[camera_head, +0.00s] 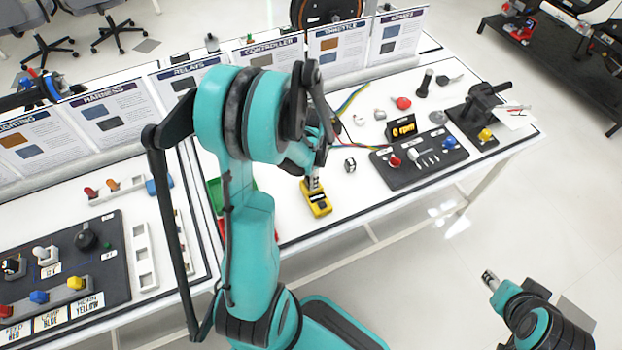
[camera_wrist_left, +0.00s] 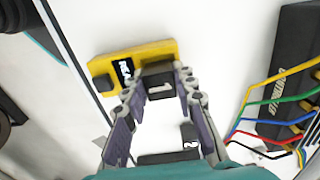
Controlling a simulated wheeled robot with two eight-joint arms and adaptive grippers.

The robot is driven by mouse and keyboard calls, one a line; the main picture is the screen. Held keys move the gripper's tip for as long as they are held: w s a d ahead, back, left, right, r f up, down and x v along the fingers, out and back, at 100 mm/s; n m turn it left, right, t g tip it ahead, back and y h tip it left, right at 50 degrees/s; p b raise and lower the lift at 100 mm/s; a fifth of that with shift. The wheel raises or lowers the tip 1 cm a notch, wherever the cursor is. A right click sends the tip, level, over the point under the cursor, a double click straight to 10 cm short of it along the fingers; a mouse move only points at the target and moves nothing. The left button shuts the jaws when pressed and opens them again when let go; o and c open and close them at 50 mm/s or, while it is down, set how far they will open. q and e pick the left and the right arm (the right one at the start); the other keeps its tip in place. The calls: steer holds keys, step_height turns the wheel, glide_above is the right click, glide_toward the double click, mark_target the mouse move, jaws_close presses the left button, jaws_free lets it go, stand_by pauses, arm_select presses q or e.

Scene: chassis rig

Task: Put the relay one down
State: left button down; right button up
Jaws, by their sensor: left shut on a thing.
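In the left wrist view, a small black relay marked 1 (camera_wrist_left: 160,82) is between the fingertips of my left gripper (camera_wrist_left: 165,88), which is shut on it. In the head view, my left gripper (camera_head: 314,181) is directly over the yellow device (camera_head: 317,206), near the table's front edge. My right gripper (camera_head: 489,281) is at the lower right, off the table, its fingers too small to read.
A black block marked 2 (camera_wrist_left: 190,134) lies below the fingers in the left wrist view. A black controller (camera_wrist_left: 288,65) with coloured wires is at right. In the head view, a dark panel with knobs (camera_head: 425,160) stands right of the device. Green and red bins are partly hidden behind my arm.

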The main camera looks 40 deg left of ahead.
arm_select(q)
steer(key=shift+f, duration=0.25)
steer(key=c, duration=1.2)
jaws_free()
steer(key=shift+r, duration=0.1)
